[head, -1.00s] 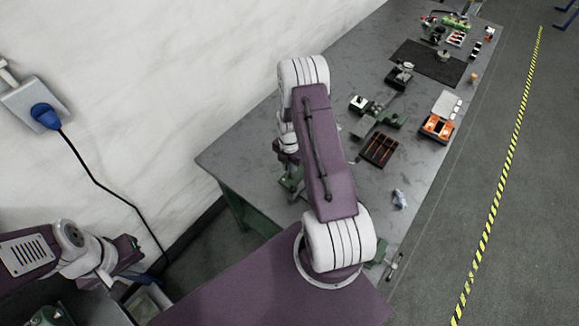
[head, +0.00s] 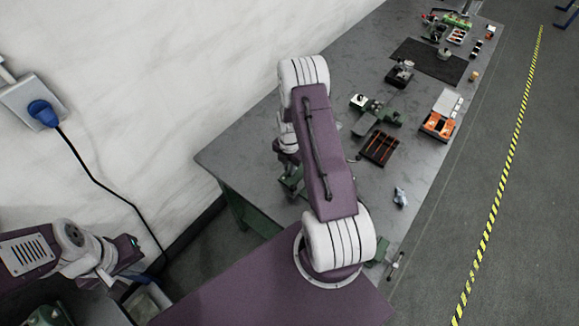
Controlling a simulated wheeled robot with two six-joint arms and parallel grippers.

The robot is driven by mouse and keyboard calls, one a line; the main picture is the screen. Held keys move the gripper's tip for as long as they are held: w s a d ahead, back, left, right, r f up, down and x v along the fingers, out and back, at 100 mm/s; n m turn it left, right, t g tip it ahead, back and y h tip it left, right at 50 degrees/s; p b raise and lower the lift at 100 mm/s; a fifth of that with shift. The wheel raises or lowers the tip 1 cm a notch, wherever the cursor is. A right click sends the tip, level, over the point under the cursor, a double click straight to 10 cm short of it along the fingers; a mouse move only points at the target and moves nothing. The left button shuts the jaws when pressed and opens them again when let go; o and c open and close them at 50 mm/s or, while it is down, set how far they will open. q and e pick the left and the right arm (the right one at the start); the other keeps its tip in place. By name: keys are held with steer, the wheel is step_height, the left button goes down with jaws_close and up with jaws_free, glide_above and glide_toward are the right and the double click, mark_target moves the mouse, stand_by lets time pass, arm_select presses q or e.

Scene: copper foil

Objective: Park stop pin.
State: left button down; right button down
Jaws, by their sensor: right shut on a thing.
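My right arm stretches over the near end of the grey bench (head: 237,157). Its gripper (head: 287,163) is mostly hidden behind my own purple arm link, beside a green fixture (head: 291,182) on the bench. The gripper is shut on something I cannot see. I cannot make out a stop pin in this view. My left gripper (head: 136,256) is at the lower left, off the bench and near the wall. Its fingers are too small and dark to tell open from shut.
A dark tray with orange-red sticks (head: 379,149), orange bins (head: 437,126), a green-based device (head: 377,115) and a crumpled cloth (head: 400,197) are on the bench. A black mat (head: 428,62) lies farther back. A blue plug (head: 43,113) with a black cable is on the wall.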

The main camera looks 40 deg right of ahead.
steer(key=shift+f, duration=0.35)
stand_by(0.3)
steer(key=c, duration=1.6)
jaws_free()
steer(key=shift+c, duration=0.2)
steer(key=shift+r+p, duration=0.95)
steer(key=shift+r, duration=0.6)
steer(key=o, duration=0.5)
steer(key=shift+o, duration=0.2)
